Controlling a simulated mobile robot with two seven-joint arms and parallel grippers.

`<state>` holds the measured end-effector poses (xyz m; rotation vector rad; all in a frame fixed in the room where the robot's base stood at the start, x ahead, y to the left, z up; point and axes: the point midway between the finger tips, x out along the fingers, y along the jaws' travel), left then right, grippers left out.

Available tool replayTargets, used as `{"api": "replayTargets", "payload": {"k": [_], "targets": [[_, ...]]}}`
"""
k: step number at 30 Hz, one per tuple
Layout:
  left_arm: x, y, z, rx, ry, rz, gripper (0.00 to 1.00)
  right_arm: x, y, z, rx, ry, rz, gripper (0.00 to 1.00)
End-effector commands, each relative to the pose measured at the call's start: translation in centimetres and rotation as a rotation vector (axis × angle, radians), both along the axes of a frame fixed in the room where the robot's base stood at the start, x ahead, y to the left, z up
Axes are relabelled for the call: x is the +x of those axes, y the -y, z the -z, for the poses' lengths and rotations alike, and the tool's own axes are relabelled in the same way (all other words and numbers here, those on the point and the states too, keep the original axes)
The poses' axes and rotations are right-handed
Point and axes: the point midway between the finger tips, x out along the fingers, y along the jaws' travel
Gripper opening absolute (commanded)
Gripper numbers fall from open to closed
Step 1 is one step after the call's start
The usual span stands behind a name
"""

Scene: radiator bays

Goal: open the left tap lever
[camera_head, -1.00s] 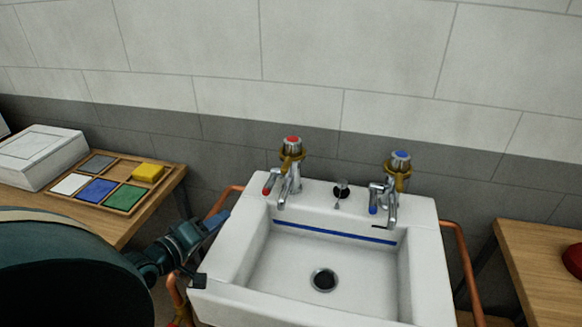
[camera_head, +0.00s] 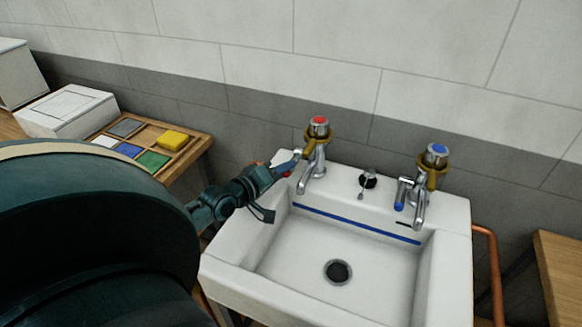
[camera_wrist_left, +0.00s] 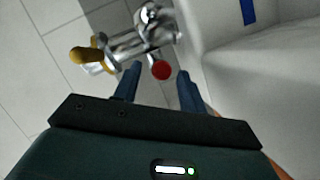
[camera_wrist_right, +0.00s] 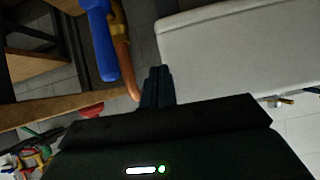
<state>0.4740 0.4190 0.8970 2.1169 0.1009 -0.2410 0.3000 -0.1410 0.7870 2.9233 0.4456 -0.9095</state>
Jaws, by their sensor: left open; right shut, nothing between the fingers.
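The left tap (camera_head: 315,150) is chrome with a red cap and a brass-coloured collar, at the back left of the white sink (camera_head: 440,290). Its lever ends in a red tip (camera_wrist_left: 161,70), which shows between the fingertips of my left gripper (camera_wrist_left: 158,74) in the left wrist view. That gripper is open; I cannot tell whether a finger touches the lever. In the head view my left gripper (camera_head: 284,170) is beside the left tap and partly covers the lever. My right gripper (camera_wrist_right: 157,72) is shut and empty, in the right wrist view only.
The right tap (camera_head: 430,175) has a blue cap and blue-tipped lever. A black plug (camera_head: 368,180) sits between the taps. A wooden tray (camera_head: 187,150) with coloured pads stands at the left. A blue handle (camera_wrist_right: 101,40) beside a copper pipe shows in the right wrist view.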

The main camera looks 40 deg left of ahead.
Motion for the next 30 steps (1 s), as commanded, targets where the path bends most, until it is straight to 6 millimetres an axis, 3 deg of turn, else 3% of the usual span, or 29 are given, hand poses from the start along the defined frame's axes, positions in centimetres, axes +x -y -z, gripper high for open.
{"api": "replayTargets", "payload": {"k": [3, 9, 20, 30], "targets": [[1.8, 0.0, 0.3, 0.0, 0.001, 0.0, 0.41, 0.3, -0.1, -0.3, 0.003, 0.013, 0.0, 0.0], [3.4, 0.1, 0.7, 0.0, 0.0, 0.0, 0.41, 0.7, -0.2, -0.6, 0.005, 0.023, -0.002, 0.0], [3.7, 0.1, 0.8, 0.001, -0.001, 0.001, 0.41, 0.6, -0.2, -0.6, 0.005, 0.023, -0.002, 0.0], [3.7, 0.1, 0.8, 0.0, -0.001, 0.0, 0.13, 0.5, -0.2, -0.5, 0.005, 0.019, -0.002, 0.0]]}}
